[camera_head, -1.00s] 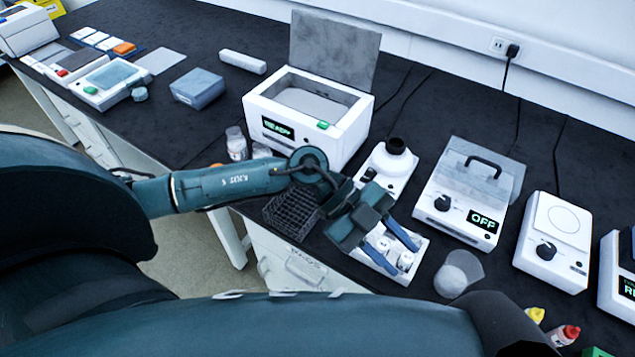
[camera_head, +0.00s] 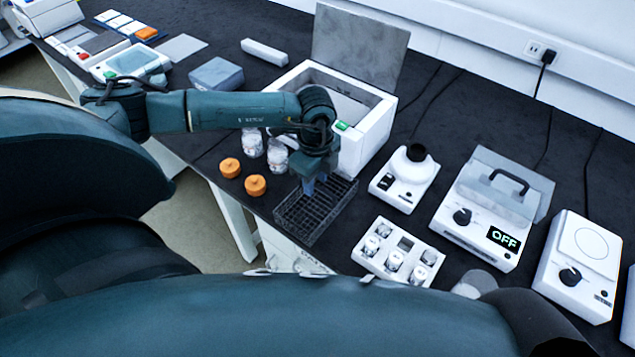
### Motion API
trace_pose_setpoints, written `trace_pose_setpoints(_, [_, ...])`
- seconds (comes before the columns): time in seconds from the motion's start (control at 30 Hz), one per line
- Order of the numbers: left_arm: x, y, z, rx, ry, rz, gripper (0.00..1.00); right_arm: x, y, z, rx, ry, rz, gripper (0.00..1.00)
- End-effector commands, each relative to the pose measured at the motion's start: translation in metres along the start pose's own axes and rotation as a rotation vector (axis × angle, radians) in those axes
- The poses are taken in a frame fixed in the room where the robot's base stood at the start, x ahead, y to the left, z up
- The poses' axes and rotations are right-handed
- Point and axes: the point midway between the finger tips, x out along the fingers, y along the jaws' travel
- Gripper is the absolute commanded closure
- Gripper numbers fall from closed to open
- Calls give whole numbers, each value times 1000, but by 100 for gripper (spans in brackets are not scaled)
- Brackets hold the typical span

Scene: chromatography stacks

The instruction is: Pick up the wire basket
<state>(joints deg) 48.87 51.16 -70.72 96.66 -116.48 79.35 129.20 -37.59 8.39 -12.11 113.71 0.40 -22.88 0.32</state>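The wire basket (camera_head: 324,222) is a dark, rectangular, gridded basket on the black bench top, near the front edge. My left gripper (camera_head: 308,188) points down at the basket's far left part, with the arm reaching in from the left. Its fingertips are small and partly hidden by the gripper body, so I cannot tell whether they are open or touching the basket. My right gripper is not in view.
A white open-lidded box (camera_head: 372,140) stands behind the basket. Two orange caps (camera_head: 255,185) and two clear jars (camera_head: 277,155) are to its left. A white tray of vials (camera_head: 398,252) is to its right. A white device labelled OFF (camera_head: 480,228) stands farther right.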

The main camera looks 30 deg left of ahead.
Motion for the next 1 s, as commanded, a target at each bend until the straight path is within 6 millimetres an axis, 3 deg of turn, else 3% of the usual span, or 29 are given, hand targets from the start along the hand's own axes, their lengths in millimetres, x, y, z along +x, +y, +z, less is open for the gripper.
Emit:
trace_pose_setpoints(0.43, [50, -6, 0, 0, 1, 0, 65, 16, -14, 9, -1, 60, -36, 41])
trace_pose_setpoints(0.73, [51, -6, 0, 0, 2, 0, 65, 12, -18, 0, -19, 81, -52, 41])
trace_pose_setpoints(1.0, [51, -6, 0, 0, 2, 0, 87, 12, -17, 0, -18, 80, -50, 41])
